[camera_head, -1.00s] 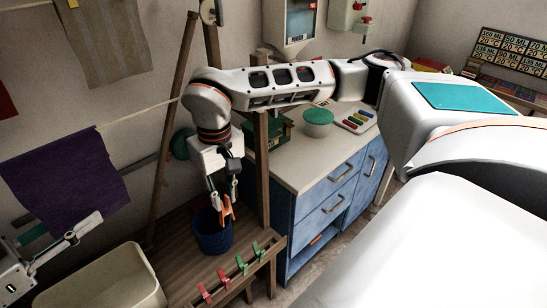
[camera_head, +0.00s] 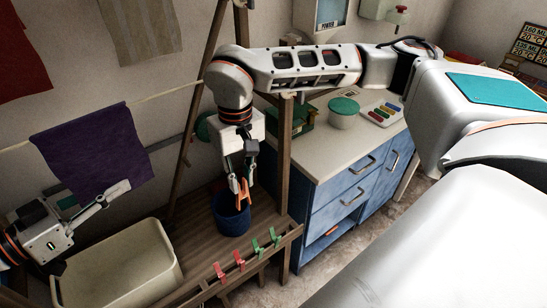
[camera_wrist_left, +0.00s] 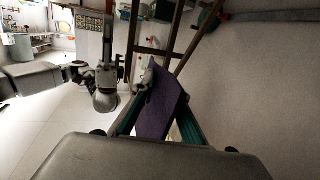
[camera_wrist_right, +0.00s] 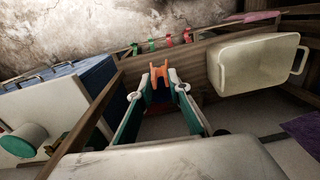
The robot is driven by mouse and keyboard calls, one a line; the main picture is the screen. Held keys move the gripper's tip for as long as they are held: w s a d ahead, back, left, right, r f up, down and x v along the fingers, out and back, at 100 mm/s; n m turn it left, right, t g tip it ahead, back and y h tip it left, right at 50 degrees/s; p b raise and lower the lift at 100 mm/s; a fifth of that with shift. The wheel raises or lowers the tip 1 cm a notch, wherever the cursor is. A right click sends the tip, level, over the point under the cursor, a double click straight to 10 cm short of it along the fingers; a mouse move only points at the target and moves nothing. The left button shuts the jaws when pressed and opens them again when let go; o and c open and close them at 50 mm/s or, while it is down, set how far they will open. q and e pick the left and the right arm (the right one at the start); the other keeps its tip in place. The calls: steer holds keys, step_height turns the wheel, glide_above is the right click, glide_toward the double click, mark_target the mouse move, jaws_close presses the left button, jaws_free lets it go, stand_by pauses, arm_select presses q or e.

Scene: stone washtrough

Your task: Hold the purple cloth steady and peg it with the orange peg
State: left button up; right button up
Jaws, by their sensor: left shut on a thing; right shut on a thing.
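The purple cloth (camera_head: 95,150) hangs over the line at the left of the head view. My left gripper (camera_head: 110,197) is shut on its lower edge; the cloth also shows between the fingers in the left wrist view (camera_wrist_left: 162,100). The orange peg (camera_head: 243,193) is held upright between the fingertips of my right gripper (camera_head: 240,182), above the blue basket (camera_head: 232,218). The peg shows clear in the right wrist view (camera_wrist_right: 160,76). It is well to the right of the cloth and apart from it.
A cream tub (camera_head: 118,265) stands on the wooden bench below the cloth. Red pegs (camera_head: 238,260) and green pegs (camera_head: 275,236) sit on the bench's front rail. A wooden post (camera_head: 285,150) and blue cabinet (camera_head: 340,195) stand right of my right gripper.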

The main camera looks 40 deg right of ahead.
arm_select(q)
steer(key=shift+w, duration=0.1)
arm_select(e)
steer(key=s+a+r+m, duration=0.2)
steer(key=a+r, duration=0.7)
steer(key=r, duration=0.1)
step_height(320, 180, up, 23)
steer(key=m+y, duration=0.3)
steer(key=m, duration=1.1)
glide_above(114, 125)
steer(key=s+a, duration=0.3)
steer(key=a, duration=0.4)
steer(key=shift+w+a+f+m, duration=0.15)
steer(key=shift+w+m, duration=0.45)
steer(key=shift+w, duration=1)
steer(key=shift+f, duration=1)
steer(key=shift+f, duration=0.35)
